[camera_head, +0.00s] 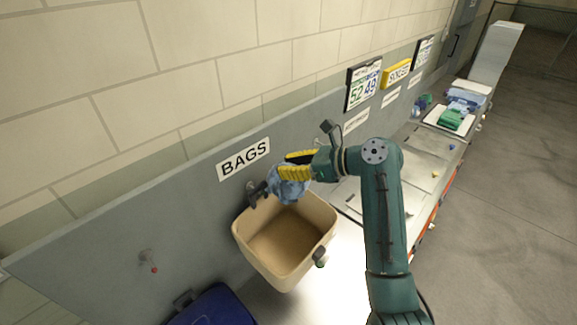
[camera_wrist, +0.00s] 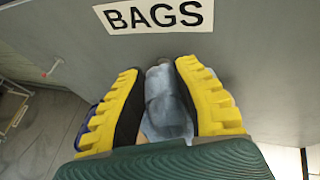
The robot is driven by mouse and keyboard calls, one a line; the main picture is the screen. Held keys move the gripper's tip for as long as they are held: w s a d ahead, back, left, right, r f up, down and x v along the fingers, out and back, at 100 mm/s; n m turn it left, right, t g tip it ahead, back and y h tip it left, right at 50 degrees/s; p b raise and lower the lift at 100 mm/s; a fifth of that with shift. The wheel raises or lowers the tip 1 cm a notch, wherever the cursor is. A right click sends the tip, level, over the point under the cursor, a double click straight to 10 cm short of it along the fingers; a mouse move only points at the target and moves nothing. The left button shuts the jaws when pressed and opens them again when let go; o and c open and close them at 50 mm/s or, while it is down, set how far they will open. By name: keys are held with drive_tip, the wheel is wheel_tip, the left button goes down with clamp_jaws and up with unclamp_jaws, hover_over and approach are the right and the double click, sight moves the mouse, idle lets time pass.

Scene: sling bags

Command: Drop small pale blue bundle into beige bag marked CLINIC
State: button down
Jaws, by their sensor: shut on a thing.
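My gripper (camera_head: 297,166) has yellow fingers and is shut on a small pale blue bundle (camera_head: 287,188). It holds the bundle above the back of an open beige bag (camera_head: 262,273), near the wall panel. The wrist view shows the bundle (camera_wrist: 166,102) squeezed between the two fingers (camera_wrist: 160,100). The bag hangs below the BAGS label with its mouth facing up, and its visible inside looks empty. No CLINIC marking can be read on it from here.
A grey panel with the BAGS sign (camera_head: 244,158) stands right behind the bag. A blue bin (camera_head: 215,306) is at the lower left. A bench (camera_head: 408,175) runs right, with folded blue and green cloths (camera_head: 452,118) at its far end. A red-tipped peg (camera_head: 151,262) sticks out at left.

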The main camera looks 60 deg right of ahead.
drive_tip(key=c, duration=0.8)
unclamp_jaws()
drive_tip(key=shift+c, duration=0.2)
drive_tip(key=v, duration=1.2)
